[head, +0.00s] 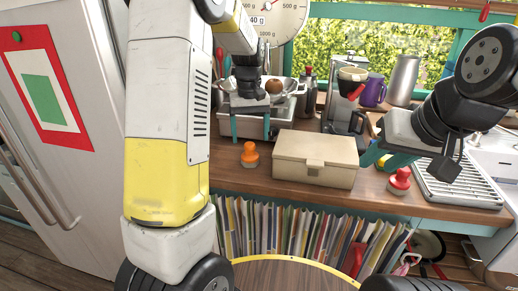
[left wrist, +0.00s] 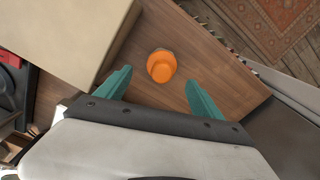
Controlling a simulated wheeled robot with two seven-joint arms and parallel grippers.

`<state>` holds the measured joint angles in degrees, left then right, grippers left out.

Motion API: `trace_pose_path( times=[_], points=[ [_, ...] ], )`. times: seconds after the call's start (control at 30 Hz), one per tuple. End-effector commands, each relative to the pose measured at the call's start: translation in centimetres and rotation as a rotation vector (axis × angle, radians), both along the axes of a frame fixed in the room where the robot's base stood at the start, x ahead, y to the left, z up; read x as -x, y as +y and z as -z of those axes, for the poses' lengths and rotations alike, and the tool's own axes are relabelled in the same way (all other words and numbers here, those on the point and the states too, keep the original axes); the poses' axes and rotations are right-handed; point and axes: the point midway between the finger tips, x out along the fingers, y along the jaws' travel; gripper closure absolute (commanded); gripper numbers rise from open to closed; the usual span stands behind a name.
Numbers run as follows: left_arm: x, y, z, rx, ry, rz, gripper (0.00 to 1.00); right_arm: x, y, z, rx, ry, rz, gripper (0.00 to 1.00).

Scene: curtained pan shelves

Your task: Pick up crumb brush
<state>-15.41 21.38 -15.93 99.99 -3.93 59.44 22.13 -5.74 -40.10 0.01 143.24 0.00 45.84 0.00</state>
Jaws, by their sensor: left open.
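A small orange knobbed thing (head: 250,155), which looks like the crumb brush, stands upright on the wooden counter left of a beige box. In the left wrist view the orange thing (left wrist: 161,66) shows from above, between and just beyond the teal fingertips. My left gripper (head: 250,128) is open and empty, pointing down above and behind the orange thing, apart from it. A similar red thing (head: 400,181) stands on the counter right of the box.
The beige box (head: 314,161) stands close right of the orange thing. Behind are a scale (head: 275,17), a coffee maker (head: 346,115) and a purple jug (head: 373,91). A ridged tray (head: 465,186) lies right. Books fill the shelf below. The counter left of the orange thing is clear.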

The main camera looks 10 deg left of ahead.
Motion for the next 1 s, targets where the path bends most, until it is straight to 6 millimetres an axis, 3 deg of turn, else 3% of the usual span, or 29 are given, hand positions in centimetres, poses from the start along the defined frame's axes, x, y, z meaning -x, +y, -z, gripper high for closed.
trace_pose_path(
  times=[0.5, 0.83, 1.0],
  points=[
    [0.3, 0.1, 6.7, -0.001, 0.004, 0.0, 0.23, 0.0, 0.0, 0.0, 0.0, 0.0, 0.0, 0.64],
    [0.2, 0.1, 7.6, -0.001, 0.001, 0.0, 0.23, 0.0, 0.0, 0.0, 0.0, 0.0, 0.0, 0.64],
    [0.2, 0.1, 7.6, -0.001, 0.001, 0.0, 0.55, 0.0, 0.0, 0.0, 0.0, 0.0, 0.0, 0.64]
  ],
)
